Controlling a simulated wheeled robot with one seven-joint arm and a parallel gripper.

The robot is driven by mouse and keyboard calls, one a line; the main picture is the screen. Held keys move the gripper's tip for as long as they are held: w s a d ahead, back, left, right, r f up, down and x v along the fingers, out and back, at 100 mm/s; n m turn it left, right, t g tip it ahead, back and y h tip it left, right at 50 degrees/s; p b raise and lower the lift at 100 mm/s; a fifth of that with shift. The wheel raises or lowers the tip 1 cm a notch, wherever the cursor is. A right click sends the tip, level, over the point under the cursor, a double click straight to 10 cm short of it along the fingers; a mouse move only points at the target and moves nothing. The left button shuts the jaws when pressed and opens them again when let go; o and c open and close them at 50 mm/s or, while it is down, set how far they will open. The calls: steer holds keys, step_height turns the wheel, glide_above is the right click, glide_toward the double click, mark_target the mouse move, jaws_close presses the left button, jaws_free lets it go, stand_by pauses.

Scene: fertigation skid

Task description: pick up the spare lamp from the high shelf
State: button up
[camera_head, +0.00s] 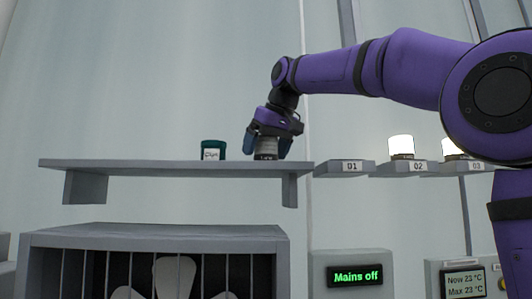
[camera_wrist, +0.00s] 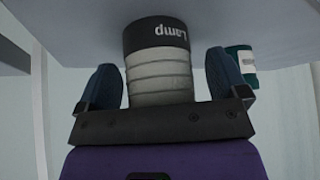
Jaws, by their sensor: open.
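The spare lamp (camera_head: 266,154) stands upright near the right end of the high grey shelf (camera_head: 120,166). It has a grey ribbed body and a black band lettered "Lamp"; in the wrist view the lamp (camera_wrist: 160,68) looks inverted. My gripper (camera_head: 268,146) is over it from above, with one blue finger on each side. In the wrist view my gripper (camera_wrist: 160,82) is open around the grey body, with a gap showing on both sides. The lamp's top is hidden behind the gripper's dark palm bar.
A green jar (camera_head: 213,150) with a white label stands left of the lamp; it also shows in the wrist view (camera_wrist: 240,66). Small shelves marked 01 (camera_head: 345,167), 02 and 03 lie to the right. Lit lamps (camera_head: 401,146) stand on 02 and 03; 01 is empty.

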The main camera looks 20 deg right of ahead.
steer(key=c, duration=1.1)
steer(key=shift+r, duration=0.1)
